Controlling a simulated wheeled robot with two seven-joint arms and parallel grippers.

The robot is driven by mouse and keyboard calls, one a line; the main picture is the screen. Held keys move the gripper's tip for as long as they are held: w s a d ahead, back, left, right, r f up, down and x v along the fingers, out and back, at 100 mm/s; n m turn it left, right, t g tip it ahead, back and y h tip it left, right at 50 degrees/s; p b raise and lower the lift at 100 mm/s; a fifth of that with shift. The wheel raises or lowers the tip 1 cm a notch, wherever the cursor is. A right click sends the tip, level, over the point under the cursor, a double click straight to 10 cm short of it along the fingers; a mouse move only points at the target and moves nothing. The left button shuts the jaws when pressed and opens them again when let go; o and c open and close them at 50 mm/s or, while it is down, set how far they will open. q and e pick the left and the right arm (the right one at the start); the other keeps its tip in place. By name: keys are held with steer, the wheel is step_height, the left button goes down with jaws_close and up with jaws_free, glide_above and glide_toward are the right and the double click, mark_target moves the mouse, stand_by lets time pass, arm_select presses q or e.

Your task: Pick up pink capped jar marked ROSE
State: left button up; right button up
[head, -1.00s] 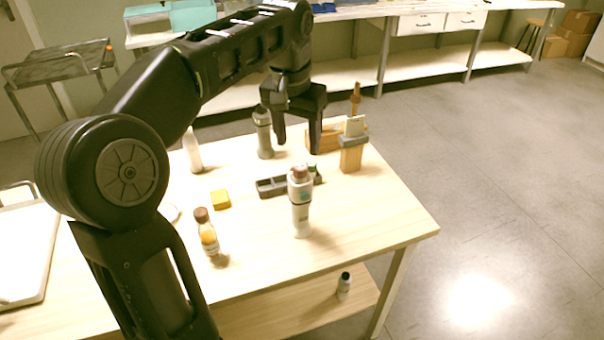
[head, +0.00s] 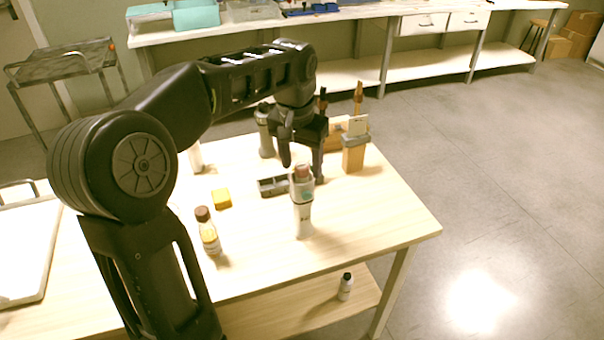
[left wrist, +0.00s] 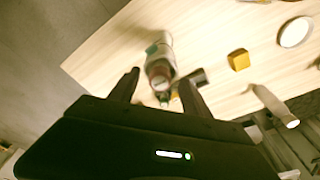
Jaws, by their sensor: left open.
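A jar with a dull pink cap (head: 302,171) tops a tall pale grey and white body near the table's front right; no lettering is readable. It also shows in the left wrist view, cap (left wrist: 158,72) toward me. My left gripper (head: 303,174) is open and empty, just behind and around the cap's height in the head view. In the left wrist view its two fingers (left wrist: 159,78) lie on either side of the cap, with gaps. Whether the fingertips reach past the cap is hard to tell. My right gripper is not in view.
A dark grey tray (head: 272,187) lies behind the jar. A wooden block holder (head: 354,158) stands to the right. The table's front right is clear.

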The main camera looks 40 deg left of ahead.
arm_select(q)
steer(key=shift+f, duration=0.2)
steer(key=shift+c, duration=0.3)
jaws_close()
stand_by(0.6)
